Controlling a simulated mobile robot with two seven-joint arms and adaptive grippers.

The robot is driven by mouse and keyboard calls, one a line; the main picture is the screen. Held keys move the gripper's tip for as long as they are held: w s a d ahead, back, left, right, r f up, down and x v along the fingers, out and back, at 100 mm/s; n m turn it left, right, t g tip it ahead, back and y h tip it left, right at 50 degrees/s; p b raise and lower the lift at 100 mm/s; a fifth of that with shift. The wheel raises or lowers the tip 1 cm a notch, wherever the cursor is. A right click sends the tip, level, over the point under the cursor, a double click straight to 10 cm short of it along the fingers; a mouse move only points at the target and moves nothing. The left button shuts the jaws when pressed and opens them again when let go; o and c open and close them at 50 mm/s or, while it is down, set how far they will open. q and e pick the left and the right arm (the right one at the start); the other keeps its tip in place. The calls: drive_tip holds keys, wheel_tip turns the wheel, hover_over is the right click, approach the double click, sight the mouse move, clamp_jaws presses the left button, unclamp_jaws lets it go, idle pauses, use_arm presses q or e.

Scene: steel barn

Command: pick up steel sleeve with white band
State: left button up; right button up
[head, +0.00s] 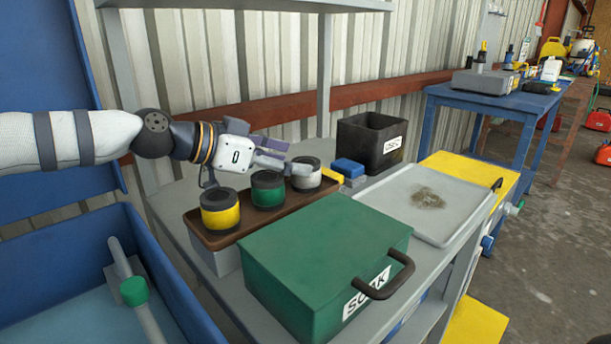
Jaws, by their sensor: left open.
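The steel sleeve with a white band (307,178) stands upright at the right end of a brown tray (222,241). Its top is dark, and part of it is hidden by a finger of my left gripper. Beside it on the tray stand a similar sleeve with a green band (268,194) and one with a yellow band (220,216). My left gripper (290,157) is open and reaches in from the left, over the green-banded sleeve, with its fingertips at the white-banded sleeve. I cannot tell whether they touch it. My right gripper is not in view.
A green case (320,255) with a handle stands in front of the tray. Blue (348,167) and yellow blocks, a dark bin (362,146) and a grey stained tray (425,215) lie to the right. A blue bin (165,255) is at lower left.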

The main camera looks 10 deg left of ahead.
sight(300, 162)
use_arm(q)
drive_tip(key=x, duration=0.3)
drive_tip(key=c, duration=1.4)
drive_tip(key=shift+r, duration=0.1)
drive_tip(key=shift+c, duration=0.3)
